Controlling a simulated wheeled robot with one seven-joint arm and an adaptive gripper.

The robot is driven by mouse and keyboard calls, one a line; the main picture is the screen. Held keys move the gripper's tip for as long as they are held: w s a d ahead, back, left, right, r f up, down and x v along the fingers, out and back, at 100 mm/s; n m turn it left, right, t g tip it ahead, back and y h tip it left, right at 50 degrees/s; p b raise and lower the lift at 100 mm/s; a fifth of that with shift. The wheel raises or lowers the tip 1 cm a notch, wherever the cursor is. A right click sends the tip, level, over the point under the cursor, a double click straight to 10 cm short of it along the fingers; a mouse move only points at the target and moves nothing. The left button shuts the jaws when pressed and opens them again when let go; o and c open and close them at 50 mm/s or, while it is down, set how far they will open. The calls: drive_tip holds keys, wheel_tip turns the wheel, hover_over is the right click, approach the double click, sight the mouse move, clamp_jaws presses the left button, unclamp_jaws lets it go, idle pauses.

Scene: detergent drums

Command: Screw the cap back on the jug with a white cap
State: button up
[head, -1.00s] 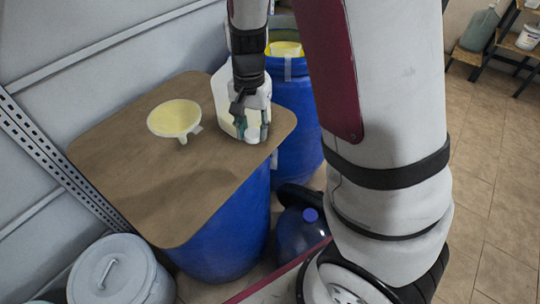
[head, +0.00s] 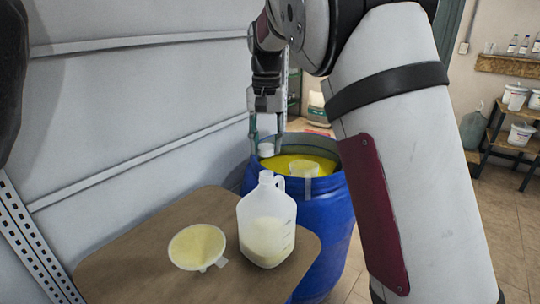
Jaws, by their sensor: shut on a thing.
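The jug (head: 265,232) is translucent white plastic with a side handle, partly filled with pale yellow liquid. It stands upright on the brown board in the head view, and its neck looks open. My gripper (head: 267,138) is above and slightly behind the jug neck in the picture. It is shut on a small white cap (head: 266,150), held between its fingertips. A gap shows between the cap and the jug neck; the exact depth between them is hard to tell.
A white funnel (head: 197,246) with a yellowish inside lies on the brown board (head: 130,270), left of the jug. Behind stands an open blue drum (head: 335,215) with yellow contents and a clear piece hooked at its rim. Shelves with tubs stand far right.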

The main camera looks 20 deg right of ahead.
drive_tip(key=shift+f+b, duration=0.65)
drive_tip(key=shift+f, duration=1.8)
drive_tip(key=shift+f, duration=1.3)
idle(1.5)
drive_tip(key=m+p, duration=0.2)
drive_tip(key=m, duration=0.2)
drive_tip(key=shift+s, duration=0.1)
drive_tip(key=shift+f+m, duration=0.1)
drive_tip(key=shift+m, duration=0.8)
drive_tip(key=m+p, duration=0.1)
drive_tip(key=m, duration=0.3)
drive_tip(key=shift+m+p, duration=0.35)
drive_tip(key=shift+m, duration=0.45)
